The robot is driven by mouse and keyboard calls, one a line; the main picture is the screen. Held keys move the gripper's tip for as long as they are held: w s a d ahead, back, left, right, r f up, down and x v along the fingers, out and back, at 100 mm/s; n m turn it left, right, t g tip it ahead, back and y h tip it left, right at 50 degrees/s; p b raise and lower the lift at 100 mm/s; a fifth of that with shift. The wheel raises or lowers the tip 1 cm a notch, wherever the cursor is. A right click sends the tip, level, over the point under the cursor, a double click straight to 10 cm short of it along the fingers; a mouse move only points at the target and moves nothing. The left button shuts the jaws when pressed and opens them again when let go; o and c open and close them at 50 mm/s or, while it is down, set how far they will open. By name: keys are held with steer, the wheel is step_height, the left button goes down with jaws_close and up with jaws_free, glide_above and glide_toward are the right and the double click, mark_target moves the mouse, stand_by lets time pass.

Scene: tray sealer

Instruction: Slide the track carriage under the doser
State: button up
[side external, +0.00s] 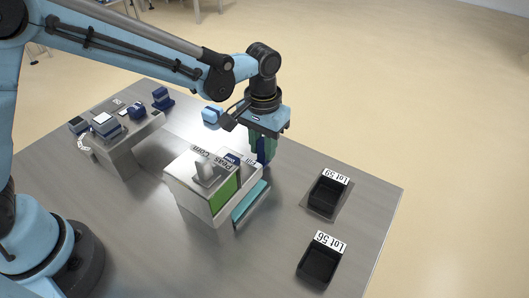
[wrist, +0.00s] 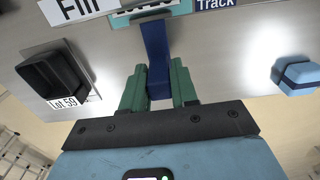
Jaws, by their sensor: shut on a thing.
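My gripper (side external: 262,160) has green fingers, which are shut on a dark blue upright handle (wrist: 157,62), apparently the track carriage's. The handle stands at the far end of a metal box (side external: 196,195) labelled Peas and Corn, apparently the doser, with a grey lever on top and a green side panel. A teal strip (side external: 251,204) runs along the box's right side. In the wrist view, a teal edge with white marks (wrist: 150,12) shows beyond the handle, between the Fill label (wrist: 78,8) and the Track label (wrist: 215,4). The rest of the carriage is hidden.
Black trays marked Lot 59 (side external: 324,197) and Lot 56 (side external: 319,265) lie to the right. A light blue block with a dark band (side external: 212,115) sits behind the box. A metal bench (side external: 126,149) with several blue parts stands at left. The table's front middle is clear.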

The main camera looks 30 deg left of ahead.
steer(key=o, duration=0.8)
steer(key=shift+c, duration=0.2)
steer(key=shift+r, duration=3.5)
steer(key=shift+a+r, duration=0.1)
steer(key=s+a+r+t, duration=0.3)
steer(key=s+a+t, duration=0.4)
steer(key=s+a, duration=0.5)
steer(key=a, duration=0.3)
steer(key=shift+s+a, duration=0.3)
steer(key=shift+a, duration=0.1)
